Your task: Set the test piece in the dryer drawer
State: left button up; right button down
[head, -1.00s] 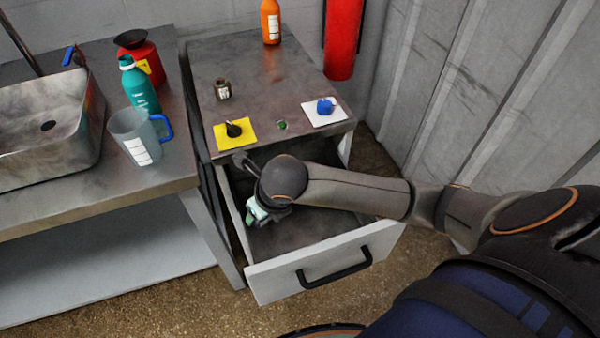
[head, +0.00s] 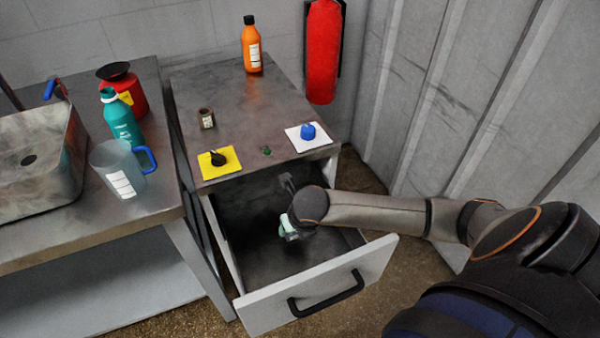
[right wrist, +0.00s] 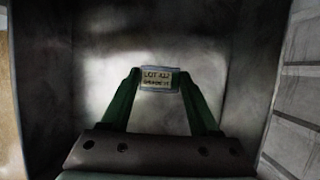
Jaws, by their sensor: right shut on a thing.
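The test piece (right wrist: 158,79) is a small pale block with a printed "LOT" label in the right wrist view. The green fingers of my right gripper (right wrist: 160,88) are shut on it from both sides. In the head view my right gripper (head: 288,228) is inside the open drawer (head: 315,298), and its wrist partly covers it. My left gripper is not in view.
The sink counter (head: 140,200) stands left. The drawer's floor looks clear around the gripper.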

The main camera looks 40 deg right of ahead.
aim_at(300, 242)
jog(key=shift+d+f, duration=0.5)
jog(key=shift+f, duration=0.05)
jog(key=shift+d+f, duration=0.2)
jog(key=shift+f, duration=0.8)
jog(key=shift+d+f, duration=0.15)
jog(key=shift+f, duration=0.8)
jog(key=shift+f, duration=0.15)
jog(key=shift+c, duration=0.6)
grip_release()
jog(key=shift+r, duration=0.2)
jog(key=v, duration=1.2)
jog(key=shift+p, duration=0.45)
